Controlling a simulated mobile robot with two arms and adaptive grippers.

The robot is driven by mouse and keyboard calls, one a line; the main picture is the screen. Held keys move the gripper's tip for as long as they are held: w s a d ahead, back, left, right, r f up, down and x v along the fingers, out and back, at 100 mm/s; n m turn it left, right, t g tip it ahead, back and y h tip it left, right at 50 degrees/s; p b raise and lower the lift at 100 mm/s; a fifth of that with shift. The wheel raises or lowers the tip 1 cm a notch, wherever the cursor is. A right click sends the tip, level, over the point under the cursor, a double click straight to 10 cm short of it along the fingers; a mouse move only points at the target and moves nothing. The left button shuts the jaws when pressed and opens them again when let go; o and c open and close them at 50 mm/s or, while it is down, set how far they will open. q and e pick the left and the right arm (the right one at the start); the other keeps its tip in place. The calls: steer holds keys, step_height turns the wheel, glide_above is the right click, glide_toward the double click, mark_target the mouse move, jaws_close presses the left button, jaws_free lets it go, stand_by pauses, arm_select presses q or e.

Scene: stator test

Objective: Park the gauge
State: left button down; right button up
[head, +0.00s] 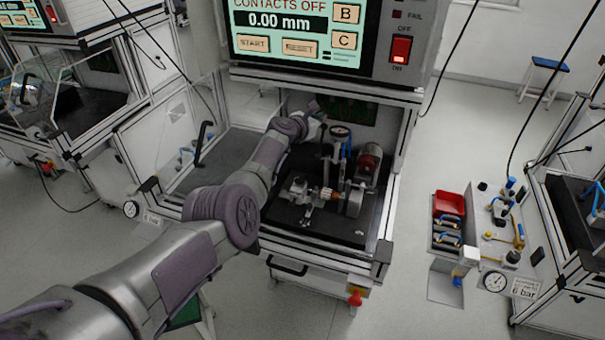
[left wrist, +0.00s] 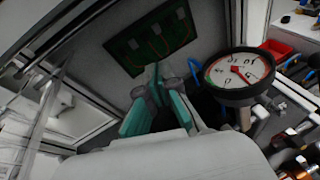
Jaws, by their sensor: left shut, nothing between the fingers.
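The gauge (head: 341,131) is a round white dial with a dark rim. It sits upright on a post with blue parts, inside the test station. In the left wrist view the dial (left wrist: 240,74) is large, with a red needle, to the right of my fingers. My left gripper (head: 318,109) is beside the gauge, on its left in the head view. Its teal fingers (left wrist: 157,82) are shut and empty, apart from the dial in the wrist picture. The arm hides part of the station's left side. My right gripper is not in view.
The dark station bed (head: 325,226) holds a metal fixture with a copper-coloured part (head: 327,194) and a red-ended motor (head: 370,161). A screen (head: 290,28) reads "CONTACTS OFF" and 0.00 mm. A green circuit board (left wrist: 150,42) is on the back wall. A red bin (head: 449,203) stands right.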

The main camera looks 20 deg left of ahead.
arm_select(q)
steer(key=shift+w, duration=0.15)
steer(key=shift+a, duration=0.1)
stand_by(0.6)
steer(key=s+a, duration=0.3)
steer(key=s, duration=0.9)
steer(key=shift+s+a+r, duration=0.15)
steer(key=shift+s, duration=0.25)
